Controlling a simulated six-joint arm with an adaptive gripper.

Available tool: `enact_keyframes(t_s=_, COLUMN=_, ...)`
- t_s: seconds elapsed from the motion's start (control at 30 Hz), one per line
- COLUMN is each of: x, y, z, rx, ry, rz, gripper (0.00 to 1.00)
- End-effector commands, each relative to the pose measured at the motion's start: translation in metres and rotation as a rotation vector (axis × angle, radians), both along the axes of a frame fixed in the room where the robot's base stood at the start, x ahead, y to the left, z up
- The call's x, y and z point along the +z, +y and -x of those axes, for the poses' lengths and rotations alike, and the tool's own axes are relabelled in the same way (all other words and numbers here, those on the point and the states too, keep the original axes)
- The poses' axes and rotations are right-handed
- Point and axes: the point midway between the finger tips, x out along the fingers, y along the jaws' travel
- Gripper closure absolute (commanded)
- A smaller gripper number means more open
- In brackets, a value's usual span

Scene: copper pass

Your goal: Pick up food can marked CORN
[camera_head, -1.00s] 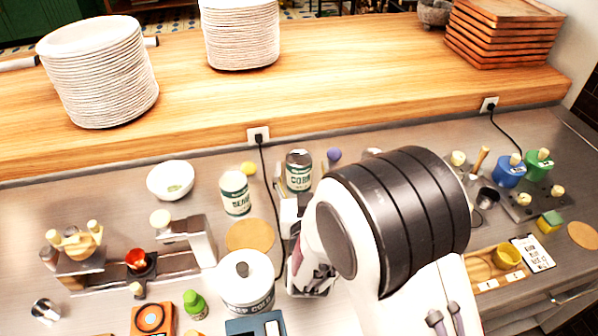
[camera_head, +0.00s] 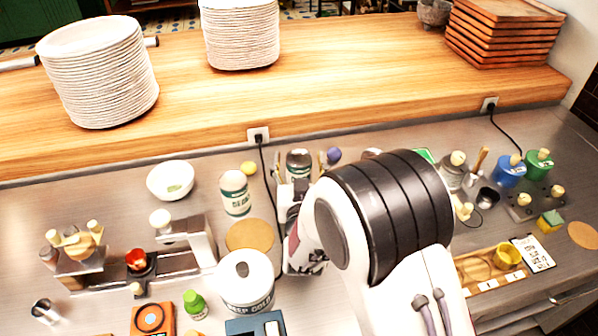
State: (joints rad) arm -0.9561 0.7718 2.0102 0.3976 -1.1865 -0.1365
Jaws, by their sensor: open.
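The food can (camera_head: 298,160) is green and white with a grey metal top. It stands upright on the steel counter near its back edge; its CORN label, readable a second ago, is now mostly hidden by my gripper. My gripper (camera_head: 299,178) is open, with a finger on the left and one on the right of the can. I cannot tell whether either finger touches it. My arm covers the counter to the right and below.
A similar can marked BEANS (camera_head: 235,194) stands just to the left. A yellow ball (camera_head: 248,168) and a purple ball (camera_head: 333,155) lie nearby. A white KEEP COLD container (camera_head: 247,283), cork disc (camera_head: 249,236) and bowl (camera_head: 171,181) are left. A black cord runs beside the can.

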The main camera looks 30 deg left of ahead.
Motion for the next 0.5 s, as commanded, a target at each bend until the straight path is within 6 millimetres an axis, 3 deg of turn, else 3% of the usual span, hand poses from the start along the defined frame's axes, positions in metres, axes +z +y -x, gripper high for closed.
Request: enact_keyframes(t_s=0.5, x=-0.0008, y=0.0048, z=-0.0076, rx=0.0, ry=0.001, rz=0.001, gripper=0.37)
